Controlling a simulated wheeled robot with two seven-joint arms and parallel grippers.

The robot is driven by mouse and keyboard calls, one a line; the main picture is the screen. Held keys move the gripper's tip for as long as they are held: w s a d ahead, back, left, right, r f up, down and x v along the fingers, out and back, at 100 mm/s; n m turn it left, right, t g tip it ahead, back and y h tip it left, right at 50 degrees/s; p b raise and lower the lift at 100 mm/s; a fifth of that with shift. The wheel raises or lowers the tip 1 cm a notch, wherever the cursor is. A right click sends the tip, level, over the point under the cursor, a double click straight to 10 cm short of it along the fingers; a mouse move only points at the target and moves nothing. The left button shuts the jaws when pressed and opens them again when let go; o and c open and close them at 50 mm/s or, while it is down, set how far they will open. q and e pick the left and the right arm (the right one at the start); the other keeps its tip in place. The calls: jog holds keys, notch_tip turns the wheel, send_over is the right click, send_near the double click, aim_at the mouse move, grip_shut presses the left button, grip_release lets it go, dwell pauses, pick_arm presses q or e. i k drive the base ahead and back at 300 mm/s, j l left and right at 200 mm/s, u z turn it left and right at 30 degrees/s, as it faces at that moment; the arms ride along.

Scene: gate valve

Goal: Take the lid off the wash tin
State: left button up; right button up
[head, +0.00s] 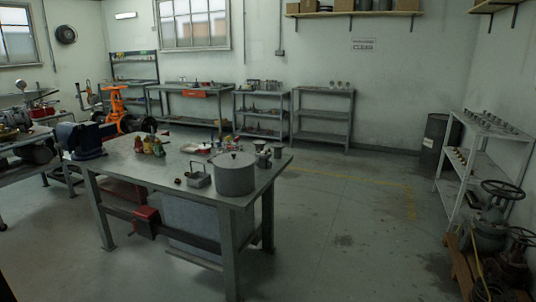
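A round grey tin (235,180), which looks like the wash tin, stands upright near the front right corner of the metal workbench (120,166). A flat grey lid (233,159) with a small knob sits on top of it, so the inside is hidden. Neither of my grippers shows in the head view, and the bench is some way ahead of me.
A small grey container with a handle (199,178) stands left of the tin. Small metal parts stand behind and right of it. Floor right of the bench is clear; valves (490,230) stand far right.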

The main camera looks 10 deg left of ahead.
aim_at(230, 160)
jog(key=i+l+u, duration=0.15)
jog(key=i+u, duration=0.2)
jog(key=i, duration=0.6)
